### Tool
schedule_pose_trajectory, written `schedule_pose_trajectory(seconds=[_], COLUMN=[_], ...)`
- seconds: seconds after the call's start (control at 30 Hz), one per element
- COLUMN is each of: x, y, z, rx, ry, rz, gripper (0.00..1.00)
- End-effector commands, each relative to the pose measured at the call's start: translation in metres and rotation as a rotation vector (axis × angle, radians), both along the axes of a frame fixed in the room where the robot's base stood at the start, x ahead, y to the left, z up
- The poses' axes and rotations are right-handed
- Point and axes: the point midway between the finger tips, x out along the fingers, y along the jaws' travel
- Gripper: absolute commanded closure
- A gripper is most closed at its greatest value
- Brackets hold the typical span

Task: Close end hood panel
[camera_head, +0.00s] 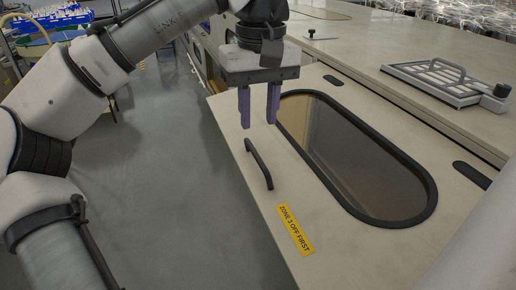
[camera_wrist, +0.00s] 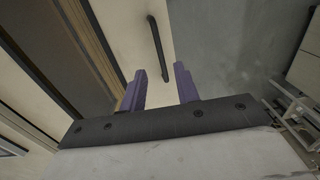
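The end hood panel (camera_head: 228,118) is a cream panel with a dark-framed oval window (camera_head: 350,165). A black bar handle (camera_head: 259,164) stands on it near its left edge, beside a yellow label (camera_head: 295,229) reading "ZONE 3 OFF FIRST". My gripper (camera_head: 258,112) points down over the far part of the panel, beyond the handle. Its two purple fingers are apart with nothing between them. In the wrist view the handle (camera_wrist: 158,48) lies ahead of the fingertips (camera_wrist: 160,72), apart from them. I cannot tell how far the panel is open.
Grey floor (camera_head: 165,170) lies open to the left of the panel. A metal tray-like fixture with a handle (camera_head: 445,82) rests on the cream surface at right. Blue items (camera_head: 50,22) stand at the far left, and clear glassware (camera_head: 470,15) at the back right.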

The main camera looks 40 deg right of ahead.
Motion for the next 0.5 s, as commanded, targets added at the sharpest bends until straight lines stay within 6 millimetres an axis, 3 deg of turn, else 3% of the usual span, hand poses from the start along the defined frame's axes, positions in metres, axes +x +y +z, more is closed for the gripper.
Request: schedule_pose_trajectory(seconds=[0.2, 0.5], x=[0.000, 0.000], y=[0.001, 0.001], z=[-0.041, -0.072], rx=[0.001, -0.001], ry=[0.001, -0.001], rz=[-0.001, -0.001], gripper=[0.69, 0.69])
